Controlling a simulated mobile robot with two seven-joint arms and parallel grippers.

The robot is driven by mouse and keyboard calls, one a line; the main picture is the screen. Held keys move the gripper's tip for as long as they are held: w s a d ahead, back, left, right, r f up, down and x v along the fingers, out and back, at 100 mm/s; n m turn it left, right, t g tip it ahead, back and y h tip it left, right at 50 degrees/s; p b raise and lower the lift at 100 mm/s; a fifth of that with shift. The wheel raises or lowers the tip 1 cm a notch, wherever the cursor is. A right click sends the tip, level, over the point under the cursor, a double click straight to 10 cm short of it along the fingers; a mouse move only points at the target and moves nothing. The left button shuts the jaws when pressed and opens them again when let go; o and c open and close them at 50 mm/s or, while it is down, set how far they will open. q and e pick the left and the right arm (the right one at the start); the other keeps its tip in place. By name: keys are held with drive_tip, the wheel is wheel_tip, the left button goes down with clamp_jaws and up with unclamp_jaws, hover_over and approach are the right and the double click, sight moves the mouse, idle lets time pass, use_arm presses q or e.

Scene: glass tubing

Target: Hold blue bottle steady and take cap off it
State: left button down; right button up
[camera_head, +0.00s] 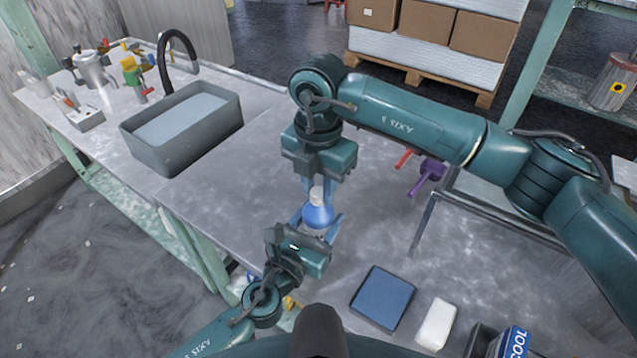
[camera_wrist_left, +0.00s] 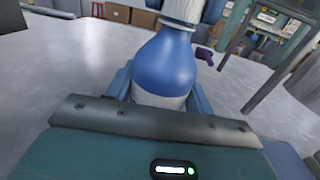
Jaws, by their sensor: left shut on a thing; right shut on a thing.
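The blue bottle (camera_head: 317,216) stands upright near the middle of the bench in the head view. It also fills the middle of the left wrist view (camera_wrist_left: 166,66). My left gripper (camera_head: 318,226) is shut on the bottle's body from the near side, its fingers on either side. My right gripper (camera_head: 319,190) points down from above and is shut on the white cap (camera_head: 316,194) at the bottle's top. The cap also shows at the upper edge of the left wrist view (camera_wrist_left: 187,10). I cannot tell whether the cap is loose from the neck.
A grey sink (camera_head: 183,125) with a black tap is at the left. A blue pad (camera_head: 382,297) and a white block (camera_head: 435,323) lie at the near right. A purple tool (camera_head: 427,175) and a metal frame (camera_head: 422,226) are right of the bottle. The bench left of the bottle is clear.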

clamp_jaws()
drive_tip(key=n, duration=0.4)
drive_tip(key=shift+r+n, duration=0.1)
drive_tip(key=shift+n, duration=0.3)
drive_tip(key=n, duration=0.4)
drive_tip(key=shift+n, duration=0.3)
drive_tip(key=n, duration=0.8)
drive_tip(key=shift+n, duration=0.4)
drive_tip(key=n, duration=0.8)
drive_tip(key=shift+n, duration=0.4)
drive_tip(key=n, duration=0.9)
drive_tip(key=shift+r, duration=0.2)
drive_tip(key=shift+r, duration=0.95)
